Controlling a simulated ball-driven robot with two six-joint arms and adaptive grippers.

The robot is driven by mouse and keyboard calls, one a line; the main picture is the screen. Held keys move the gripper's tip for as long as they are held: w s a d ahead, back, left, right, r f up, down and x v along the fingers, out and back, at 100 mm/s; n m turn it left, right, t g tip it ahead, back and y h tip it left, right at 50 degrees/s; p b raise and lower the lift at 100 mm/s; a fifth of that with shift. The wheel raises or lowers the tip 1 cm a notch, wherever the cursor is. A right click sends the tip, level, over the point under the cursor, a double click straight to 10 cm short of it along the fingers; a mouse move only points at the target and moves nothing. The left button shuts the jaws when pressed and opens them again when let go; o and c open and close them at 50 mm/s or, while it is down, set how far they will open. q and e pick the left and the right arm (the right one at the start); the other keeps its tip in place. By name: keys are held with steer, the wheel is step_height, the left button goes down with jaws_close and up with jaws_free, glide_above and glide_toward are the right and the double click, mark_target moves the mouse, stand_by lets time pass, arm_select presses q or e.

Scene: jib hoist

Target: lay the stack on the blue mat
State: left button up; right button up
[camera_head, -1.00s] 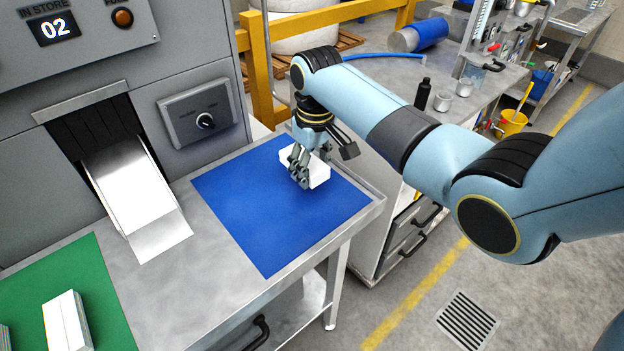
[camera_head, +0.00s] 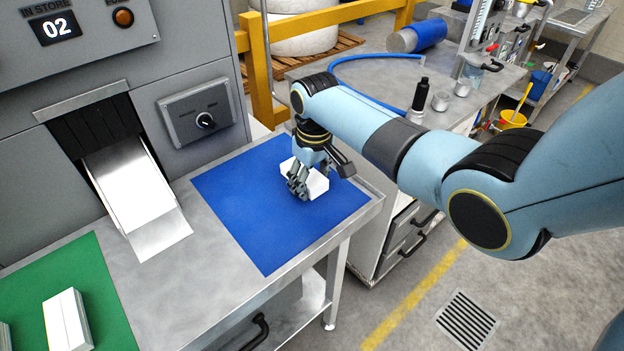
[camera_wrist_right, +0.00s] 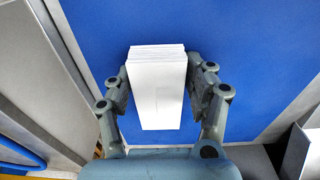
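My right gripper (camera_head: 300,186) points down over the blue mat (camera_head: 262,228) in the head view. It is shut on a white stack (camera_head: 318,183), close above or on the far right part of the mat; I cannot tell whether the stack touches it. In the right wrist view the white stack (camera_wrist_right: 157,92) of thin layers lies between the two fingers of the right gripper (camera_wrist_right: 158,98), with a finger against each long side. Blue mat (camera_wrist_right: 240,50) shows around it. My left gripper is not in view.
Another white stack (camera_head: 67,320) lies on a green mat (camera_head: 105,290) at lower left. A metal chute (camera_head: 135,200) comes out of the grey machine between the mats.

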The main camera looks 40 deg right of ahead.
mark_target(314, 180)
steer(key=shift+o, duration=1.2)
steer(key=shift+s+f, duration=0.25)
steer(key=shift+f, duration=0.2)
steer(key=shift+o, duration=0.2)
steer(key=shift+w+f, duration=0.1)
step_height(314, 180, up, 14)
steer(key=shift+s+f+p, duration=0.2)
steer(key=shift+p, duration=0.2)
steer(key=shift+d, duration=0.1)
